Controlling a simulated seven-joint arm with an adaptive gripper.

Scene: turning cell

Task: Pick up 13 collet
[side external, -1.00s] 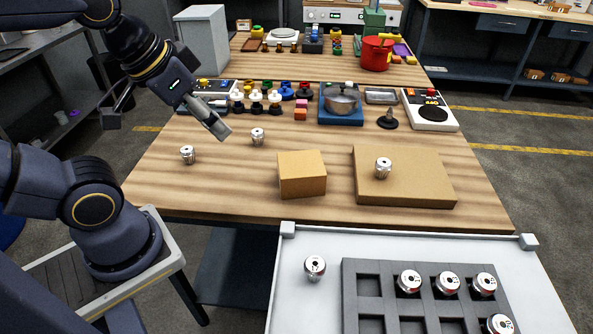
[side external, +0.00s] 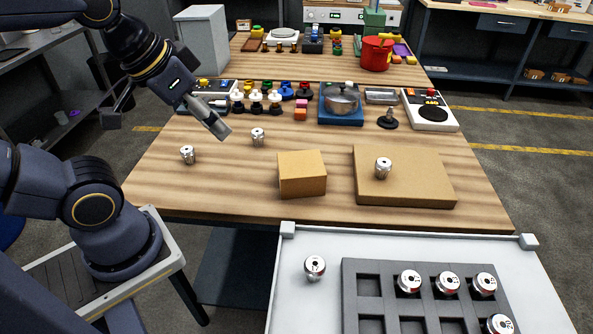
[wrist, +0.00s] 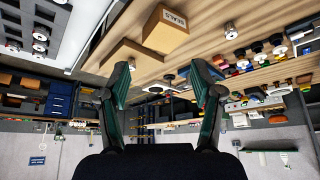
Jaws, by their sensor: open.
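Several silver collets are in the side view, and I cannot read which one is number 13. One collet (side external: 188,154) stands on the wooden table at the left, and another collet (side external: 258,137) stands to its right. A third collet (side external: 383,168) stands on a flat cardboard box. Another collet (side external: 315,267) stands on the white tray, left of the rack. More collets (side external: 447,284) sit in the grey rack (side external: 352,267). My gripper (side external: 226,135) is open and empty above the table, left of the second collet. In the wrist view its fingers (wrist: 163,85) are spread apart.
A small cardboard box (side external: 302,174) and the flat cardboard box (side external: 425,186) stand at the table's front. A pot (side external: 341,100), a scale (side external: 430,112) and coloured knobs (side external: 273,102) stand behind. The white tray (side external: 290,300) is in front. Bare table lies around the left collets.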

